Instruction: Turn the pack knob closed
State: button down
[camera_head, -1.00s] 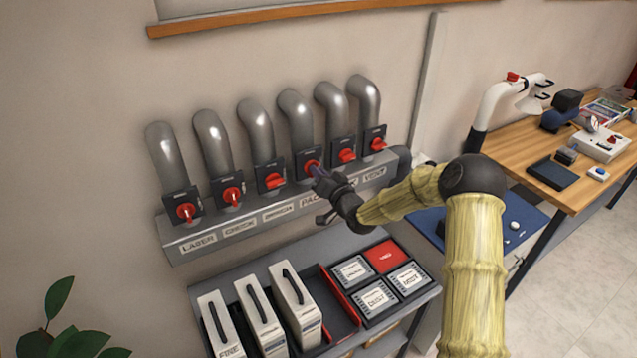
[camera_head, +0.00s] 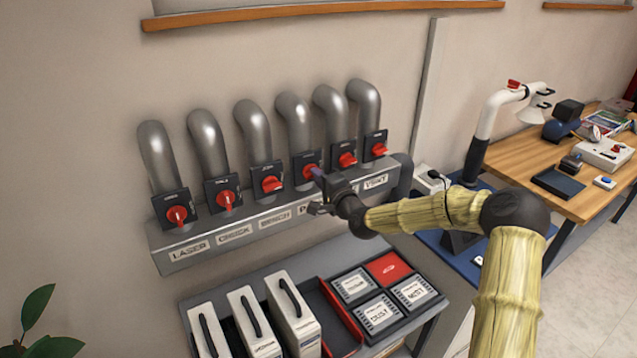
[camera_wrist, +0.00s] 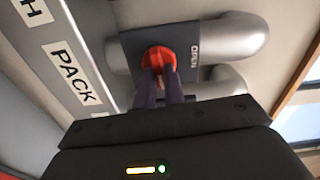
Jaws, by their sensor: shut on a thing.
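The pack knob (camera_head: 310,171) is a red dial on a dark square plate below a grey bent pipe, fourth from the left in the row. In the wrist view the knob (camera_wrist: 158,57) sits in front of my gripper, and the word OPEN is on the plate (camera_wrist: 192,60) at its right. My gripper (camera_head: 319,175) is shut on the knob; in the wrist view its two dark fingers (camera_wrist: 161,85) reach the knob and cover its middle. The PACK label (camera_wrist: 72,72) is clear in the wrist view but mostly hidden behind my gripper in the head view.
Similar red knobs flank it: laser (camera_head: 178,216), check (camera_head: 228,199), bench (camera_head: 271,184), one at the right (camera_head: 347,160) and vent (camera_head: 379,150). Below stands a shelf with white cases (camera_head: 292,312) and square cartridges (camera_head: 378,318). A wooden bench (camera_head: 510,160) is at the right.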

jog(key=shift+f+m, duration=0.1)
jog(key=shift+m, duration=0.4)
jog(key=c, duration=1.5)
grip_release()
jog(key=shift+d, duration=0.1)
jog(key=b+v, duration=0.4)
jog(key=v, duration=1.3)
jog(key=shift+s+d, duration=0.15)
jog(key=shift+s, duration=0.05)
